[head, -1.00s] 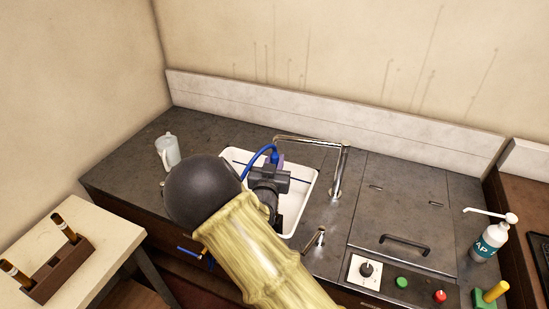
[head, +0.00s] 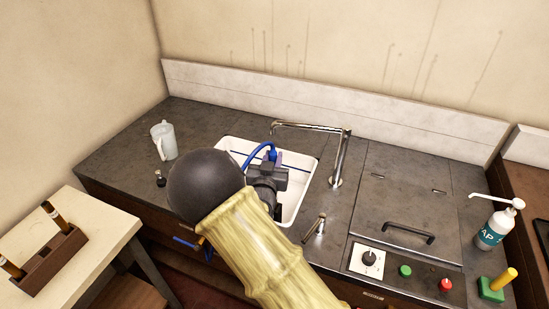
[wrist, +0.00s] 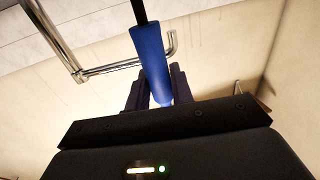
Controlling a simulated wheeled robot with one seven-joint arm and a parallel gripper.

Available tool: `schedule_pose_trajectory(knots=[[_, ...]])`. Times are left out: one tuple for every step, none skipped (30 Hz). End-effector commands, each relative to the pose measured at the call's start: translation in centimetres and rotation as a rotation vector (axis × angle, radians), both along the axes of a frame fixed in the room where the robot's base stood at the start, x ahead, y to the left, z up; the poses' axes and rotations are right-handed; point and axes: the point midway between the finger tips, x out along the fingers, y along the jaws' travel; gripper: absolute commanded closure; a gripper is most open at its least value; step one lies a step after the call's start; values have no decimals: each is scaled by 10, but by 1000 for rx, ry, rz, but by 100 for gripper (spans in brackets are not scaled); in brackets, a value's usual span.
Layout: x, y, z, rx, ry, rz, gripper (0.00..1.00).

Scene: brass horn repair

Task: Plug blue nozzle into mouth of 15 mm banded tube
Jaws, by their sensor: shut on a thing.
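My gripper (head: 276,158) is over the white sink, with my arm hiding much of it in the head view. In the wrist view my gripper (wrist: 155,78) is shut on the blue nozzle (wrist: 150,50), a blue cylinder with a thin black piece at its far end. Two amber tubes with dark and pale bands, one (head: 55,214) at the back and one (head: 12,267) in front, lean in a brown rack (head: 55,265) on the left table. Their sizes cannot be read.
The sink (head: 303,203) has a chrome tap (head: 338,160) at its right. A clear jug (head: 164,141) and a small black item (head: 160,180) stand left on the counter. A soap bottle (head: 493,228) stands at the right. The pale table (head: 110,225) has free room around the rack.

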Motion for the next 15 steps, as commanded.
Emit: schedule_pose_trajectory(knots=[[0,-1,-6,0,-1,-2,100],[1,-1,-8,0,-1,-2,100],[1,-2,-9,0,-1,-3,100],[1,-2,-10,0,-1,-3,100],[1,-2,-11,0,-1,-4,100],[1,-3,-11,0,-1,-4,100],[1,-3,-11,0,-1,-4,100],[1,-3,-11,0,-1,-5,100],[1,-3,-11,1,-1,-5,100],[1,-3,-11,1,-1,-5,100],[1,-3,-11,1,-1,-5,100],[1,-3,-11,1,-1,-5,100],[1,-3,-11,0,-1,-5,100],[1,-3,-11,1,-1,-5,100],[1,-3,-11,1,-1,-5,100]])
